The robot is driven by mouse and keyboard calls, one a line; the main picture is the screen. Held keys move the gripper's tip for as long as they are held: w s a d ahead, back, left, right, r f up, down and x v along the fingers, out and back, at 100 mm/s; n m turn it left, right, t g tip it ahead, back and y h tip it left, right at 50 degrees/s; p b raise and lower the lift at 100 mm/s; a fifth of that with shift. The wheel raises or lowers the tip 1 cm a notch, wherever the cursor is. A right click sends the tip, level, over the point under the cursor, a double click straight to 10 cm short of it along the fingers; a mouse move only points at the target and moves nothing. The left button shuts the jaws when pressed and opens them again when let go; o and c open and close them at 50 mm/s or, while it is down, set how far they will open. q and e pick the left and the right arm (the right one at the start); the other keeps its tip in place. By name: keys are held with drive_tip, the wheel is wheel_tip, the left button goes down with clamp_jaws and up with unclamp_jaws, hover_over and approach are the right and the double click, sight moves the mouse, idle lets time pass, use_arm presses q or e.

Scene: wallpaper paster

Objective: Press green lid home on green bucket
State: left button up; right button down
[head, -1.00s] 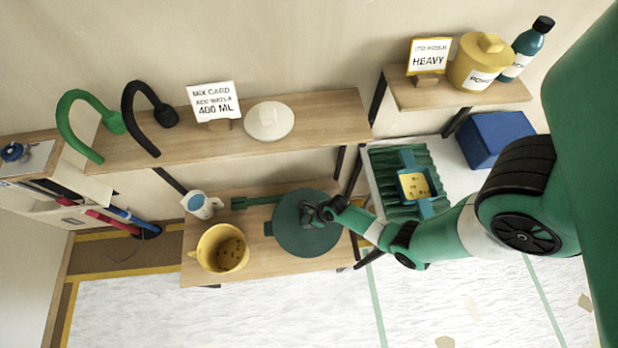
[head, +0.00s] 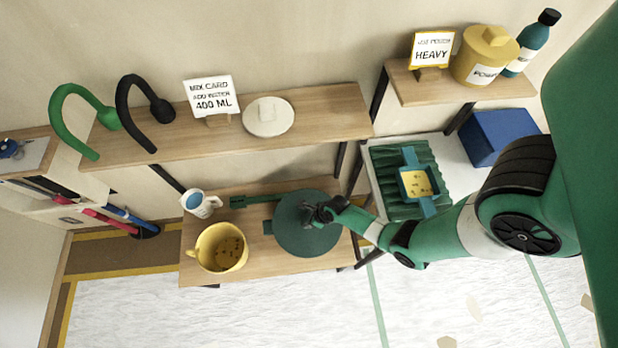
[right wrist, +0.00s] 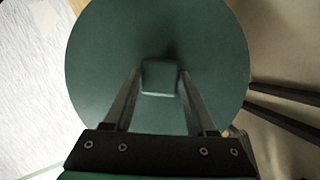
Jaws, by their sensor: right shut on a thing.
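The round dark green lid (head: 300,236) lies at the right part of the low wooden shelf in the head view. My right gripper (head: 312,215) is over it, shut on the lid's square knob. In the right wrist view the lid (right wrist: 100,60) fills the middle, and my right gripper (right wrist: 158,78) has one finger on each side of the knob (right wrist: 159,76). The green bucket is hidden beneath the lid, except perhaps a small green part at the lid's left edge (head: 267,227). I cannot tell how far down the lid sits. My left gripper is not in view.
A yellow bucket (head: 220,250) and a white measuring jug (head: 198,204) stand left of the lid. A green flat tool (head: 258,202) lies behind. The upper shelf (head: 330,107) holds a white lid (head: 268,127). A green tray (head: 390,180) is to the right.

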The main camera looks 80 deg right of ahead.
drive_tip(key=shift+f, duration=0.15)
drive_tip(key=shift+c, duration=0.6)
unclamp_jaws()
drive_tip(key=p+v, duration=0.6)
drive_tip(key=v, duration=0.5)
drive_tip(key=shift+r, duration=0.35)
drive_tip(key=shift+s, duration=0.15)
